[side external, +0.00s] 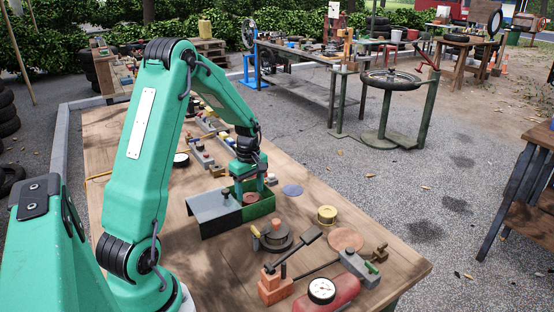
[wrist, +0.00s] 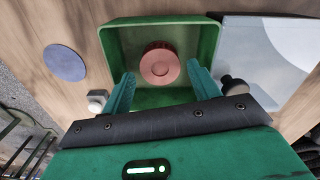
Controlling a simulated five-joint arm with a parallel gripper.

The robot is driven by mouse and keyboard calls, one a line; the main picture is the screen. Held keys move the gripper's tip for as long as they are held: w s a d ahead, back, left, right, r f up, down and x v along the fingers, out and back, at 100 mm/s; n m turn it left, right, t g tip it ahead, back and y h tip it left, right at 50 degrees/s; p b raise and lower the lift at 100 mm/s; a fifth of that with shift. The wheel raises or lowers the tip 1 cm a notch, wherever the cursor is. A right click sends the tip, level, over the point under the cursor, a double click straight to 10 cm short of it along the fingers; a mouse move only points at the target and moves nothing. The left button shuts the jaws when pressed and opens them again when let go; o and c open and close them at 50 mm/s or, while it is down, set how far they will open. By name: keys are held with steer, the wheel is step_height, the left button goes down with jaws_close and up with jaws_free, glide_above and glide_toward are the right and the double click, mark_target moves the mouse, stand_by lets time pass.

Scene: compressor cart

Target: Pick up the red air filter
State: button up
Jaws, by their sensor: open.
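The red air filter (wrist: 160,65) is a round, dull red disc with a raised centre. It lies inside a green open box (wrist: 117,40) and shows in the wrist view between my fingertips, a little beyond them. In the side external view my gripper (side external: 251,187) points down over the green box (side external: 263,208), and the filter is mostly hidden there. My gripper (wrist: 158,90) is open in the wrist view, with one teal finger on each side and nothing between them. The fingers reach over the box; whether they touch the filter I cannot tell.
A grey lid-like panel (side external: 214,214) with a dark knob (wrist: 232,88) adjoins the box. A blue-grey disc (side external: 292,190) lies close by. A yellow spool (side external: 326,215), a gauge (side external: 321,290) on a red tank and other parts crowd the bench front (side external: 400,275).

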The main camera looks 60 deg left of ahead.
mark_target(250, 197)
steer(key=shift+a+f, duration=0.15)
steer(key=shift+f, duration=1.8)
steer(key=c, duration=0.8)
steer(key=shift+r, duration=0.15)
steer(key=shift+r, duration=0.55)
steer(key=r, duration=0.3)
steer(key=shift+w+d+r, duration=0.1)
steer(key=shift+d, duration=0.2)
steer(key=d+r, duration=0.2)
steer(key=d, duration=0.1)
steer(key=d+r, duration=0.2)
steer(key=d, duration=0.2)
steer(key=d+r, duration=0.2)
steer(key=d, duration=0.2)
steer(key=shift+w+r, duration=0.2)
steer(key=shift+w, duration=0.1)
